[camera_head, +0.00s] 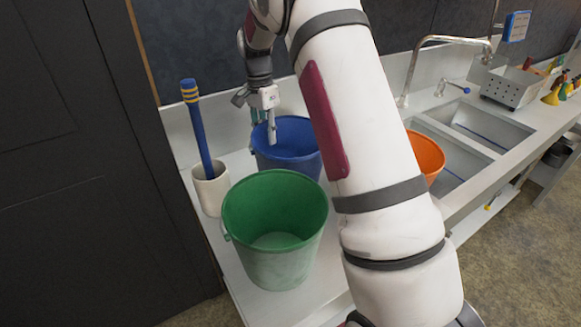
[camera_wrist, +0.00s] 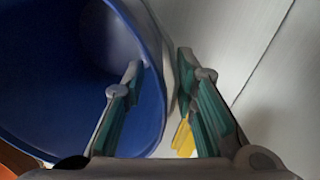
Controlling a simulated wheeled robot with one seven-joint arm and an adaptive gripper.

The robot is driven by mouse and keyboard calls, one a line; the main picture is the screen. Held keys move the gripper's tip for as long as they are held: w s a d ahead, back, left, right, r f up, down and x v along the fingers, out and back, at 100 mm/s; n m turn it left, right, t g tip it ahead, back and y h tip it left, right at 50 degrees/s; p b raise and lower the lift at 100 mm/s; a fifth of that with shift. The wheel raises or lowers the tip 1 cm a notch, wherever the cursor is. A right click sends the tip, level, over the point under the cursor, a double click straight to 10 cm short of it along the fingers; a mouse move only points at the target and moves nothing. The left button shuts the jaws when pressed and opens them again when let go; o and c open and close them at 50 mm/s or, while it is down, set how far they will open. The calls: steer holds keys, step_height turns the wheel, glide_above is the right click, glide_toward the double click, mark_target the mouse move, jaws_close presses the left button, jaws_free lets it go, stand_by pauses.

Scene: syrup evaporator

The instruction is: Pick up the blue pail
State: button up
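The blue pail (camera_head: 290,150) stands upright on the white counter behind the green pail, partly hidden by my arm and gripper. In the wrist view the blue pail (camera_wrist: 60,75) fills the left side, with its rim running between my two fingers. My gripper (camera_head: 266,128) is at the pail's back-left rim, pointing down. In the wrist view my gripper (camera_wrist: 158,68) is open, one finger inside the pail and the other outside. A gap shows between the left finger and the wall; whether the right finger touches the outside is unclear.
The green pail (camera_head: 275,225) stands directly in front. A white holder (camera_head: 211,190) with a blue-and-yellow stick (camera_head: 196,125) is at left. An orange pail (camera_head: 426,156) sits right of my arm, near the sinks (camera_head: 480,125) and faucet (camera_head: 430,42). A dark wall rises behind.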

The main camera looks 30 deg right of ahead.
mark_target(269, 149)
steer(key=shift+s+d+f+p, duration=0.15)
steer(key=shift+f+p, duration=0.2)
steer(key=shift+f, duration=1.5)
jaws_close()
steer(key=shift+r, duration=0.1)
